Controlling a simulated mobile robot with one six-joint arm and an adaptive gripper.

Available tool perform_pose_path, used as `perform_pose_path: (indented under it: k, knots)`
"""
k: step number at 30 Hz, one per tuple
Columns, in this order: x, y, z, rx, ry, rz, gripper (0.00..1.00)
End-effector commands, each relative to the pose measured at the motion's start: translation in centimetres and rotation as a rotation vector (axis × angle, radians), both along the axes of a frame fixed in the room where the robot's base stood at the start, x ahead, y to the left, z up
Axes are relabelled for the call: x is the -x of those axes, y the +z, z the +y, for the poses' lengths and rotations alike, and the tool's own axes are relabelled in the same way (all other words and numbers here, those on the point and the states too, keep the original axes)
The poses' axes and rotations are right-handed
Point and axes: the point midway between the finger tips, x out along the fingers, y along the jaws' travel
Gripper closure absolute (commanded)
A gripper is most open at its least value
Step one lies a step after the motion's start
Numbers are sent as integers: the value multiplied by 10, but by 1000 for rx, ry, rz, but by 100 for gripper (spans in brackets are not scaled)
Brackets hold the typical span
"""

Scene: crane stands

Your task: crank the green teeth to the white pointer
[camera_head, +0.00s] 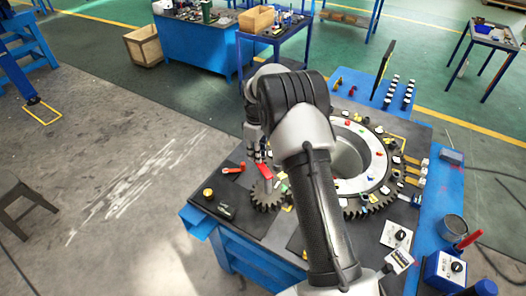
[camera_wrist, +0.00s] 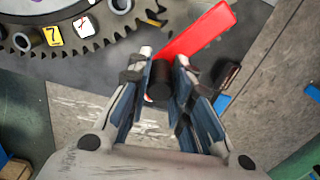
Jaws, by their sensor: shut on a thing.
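My gripper (camera_head: 263,165) is at the left side of the large ring gear, over a small dark gear (camera_head: 266,200). In the wrist view my gripper (camera_wrist: 160,72) is shut on the black knob (camera_wrist: 159,85) of a red crank (camera_wrist: 202,30). The crank also shows in the head view (camera_head: 265,170), just below my fingers. The large toothed gear (camera_wrist: 22,40) is at the upper left of the wrist view. In the head view its pale ring (camera_head: 372,182) is partly hidden by my arm. I cannot make out the green teeth or the white pointer for certain.
Another red-handled part (camera_head: 233,170) and a yellow-topped piece (camera_head: 208,193) lie on the blue bench (camera_head: 250,258) to the left. Small tagged parts crowd the gear's rim, including a yellow tag (camera_wrist: 54,36). A dark upright panel (camera_head: 384,68) stands behind.

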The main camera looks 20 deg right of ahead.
Motion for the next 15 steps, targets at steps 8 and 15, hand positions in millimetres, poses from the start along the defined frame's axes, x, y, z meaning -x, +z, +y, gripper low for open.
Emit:
perform_pose_path:
  k: [8,15]
  knots:
    - [5,-1,17,-3,195,5,100]
    - [9,-1,24,-4,193,8,100]
